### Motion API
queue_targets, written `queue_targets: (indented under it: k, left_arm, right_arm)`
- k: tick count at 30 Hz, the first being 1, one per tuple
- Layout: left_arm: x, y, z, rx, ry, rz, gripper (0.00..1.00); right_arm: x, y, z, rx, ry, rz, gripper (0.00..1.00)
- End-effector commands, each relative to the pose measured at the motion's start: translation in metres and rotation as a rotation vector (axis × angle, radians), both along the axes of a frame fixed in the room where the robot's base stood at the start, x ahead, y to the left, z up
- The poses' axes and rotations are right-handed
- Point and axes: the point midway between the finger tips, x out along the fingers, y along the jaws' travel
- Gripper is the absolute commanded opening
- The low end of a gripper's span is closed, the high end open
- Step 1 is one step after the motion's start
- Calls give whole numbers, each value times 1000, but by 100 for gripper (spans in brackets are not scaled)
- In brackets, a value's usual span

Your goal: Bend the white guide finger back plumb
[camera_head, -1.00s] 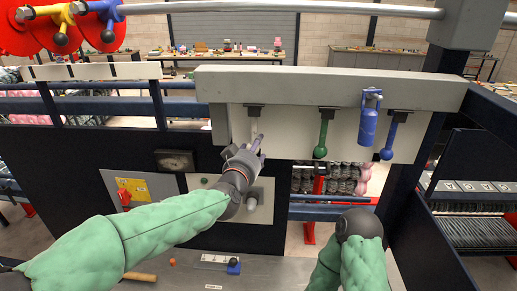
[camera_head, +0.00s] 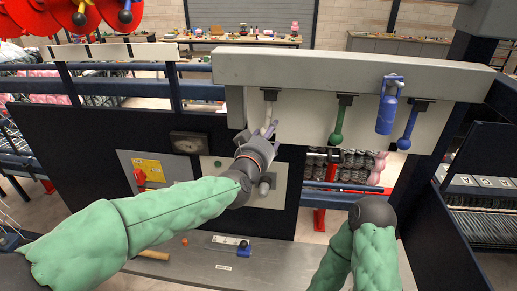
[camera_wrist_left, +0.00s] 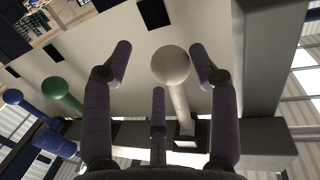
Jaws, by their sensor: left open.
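The white guide finger (camera_head: 268,108) hangs from a dark bracket under the grey beam, leftmost in the row; my left gripper hides its lower part in the head view. My left gripper (camera_head: 268,130) is open at its lower end. In the left wrist view the white finger's ball end (camera_wrist_left: 171,65) shows between the spread fingertips of my left gripper (camera_wrist_left: 164,62), nearer the right one, with its shaft slanting. I cannot tell whether a finger touches it. The green finger (camera_head: 336,125) and blue finger (camera_head: 406,130) hang to its right. My right gripper is not in view.
A blue bottle-like object (camera_head: 387,108) hangs on the grey beam (camera_head: 350,72) between the green and blue fingers. A dial (camera_head: 190,143) and a panel with a red handle (camera_head: 142,177) are on the dark wall at left. A grey bench (camera_head: 190,268) lies below.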

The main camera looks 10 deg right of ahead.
Motion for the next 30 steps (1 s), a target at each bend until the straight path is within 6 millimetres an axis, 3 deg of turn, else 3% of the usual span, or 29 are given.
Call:
queue_targets:
  k: [15,21,30]
  left_arm:
    - [-72,38,6,-1,-2,0,59]
    - [-84,46,6,-1,1,1,59]
    - [-87,47,6,-1,0,1,59]
  right_arm:
    - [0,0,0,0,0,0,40]
    - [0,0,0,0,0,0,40]
    - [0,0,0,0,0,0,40]
